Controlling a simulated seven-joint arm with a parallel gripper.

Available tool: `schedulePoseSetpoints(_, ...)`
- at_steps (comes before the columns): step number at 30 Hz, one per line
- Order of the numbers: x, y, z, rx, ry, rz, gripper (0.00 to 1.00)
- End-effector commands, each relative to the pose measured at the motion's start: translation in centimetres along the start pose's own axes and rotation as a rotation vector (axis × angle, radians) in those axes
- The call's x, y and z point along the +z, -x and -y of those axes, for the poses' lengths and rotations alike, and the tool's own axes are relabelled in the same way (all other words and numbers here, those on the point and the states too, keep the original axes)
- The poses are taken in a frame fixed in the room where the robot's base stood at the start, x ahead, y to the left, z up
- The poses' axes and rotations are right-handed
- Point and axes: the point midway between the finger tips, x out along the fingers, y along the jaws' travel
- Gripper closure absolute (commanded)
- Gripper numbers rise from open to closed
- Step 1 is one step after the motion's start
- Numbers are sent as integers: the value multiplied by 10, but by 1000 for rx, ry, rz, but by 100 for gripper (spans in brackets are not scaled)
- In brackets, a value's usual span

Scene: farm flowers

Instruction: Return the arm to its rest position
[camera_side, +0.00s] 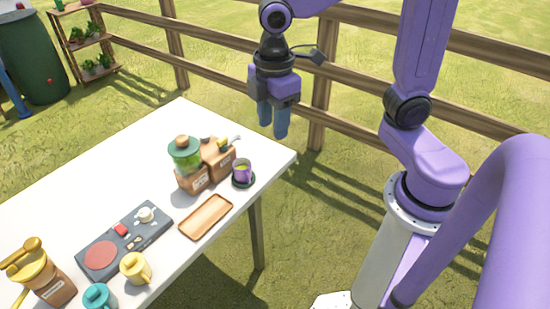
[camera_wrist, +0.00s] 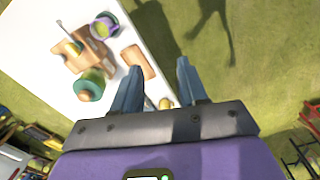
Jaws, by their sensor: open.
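My gripper (camera_side: 273,120) hangs in the air past the far right corner of the white table, pointing down, with blue fingers. In the wrist view my gripper (camera_wrist: 158,78) has its two fingers apart with nothing between them. Below it, the wrist view shows the table edge and grass. My purple arm rises at the right in the side view and touches nothing on the table.
The white table (camera_side: 130,150) holds a green-lidded jar (camera_side: 186,155), a purple cup (camera_side: 242,171), a wooden tray (camera_side: 206,217), a dark panel (camera_side: 124,240), a yellow mug (camera_side: 135,268), a teal mug (camera_side: 98,297) and a yellow-topped grinder (camera_side: 40,275). A wooden fence (camera_side: 350,125) stands behind.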

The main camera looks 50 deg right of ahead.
Motion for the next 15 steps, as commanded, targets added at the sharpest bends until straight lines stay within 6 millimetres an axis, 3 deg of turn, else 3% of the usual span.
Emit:
schedulePoseSetpoints(3,19,-4,36,0,-42,-4,57)
schedulePoseSetpoints(9,55,-14,88,-3,-122,-9,57)
schedulePoseSetpoints(15,82,-22,117,-5,-176,-12,57)
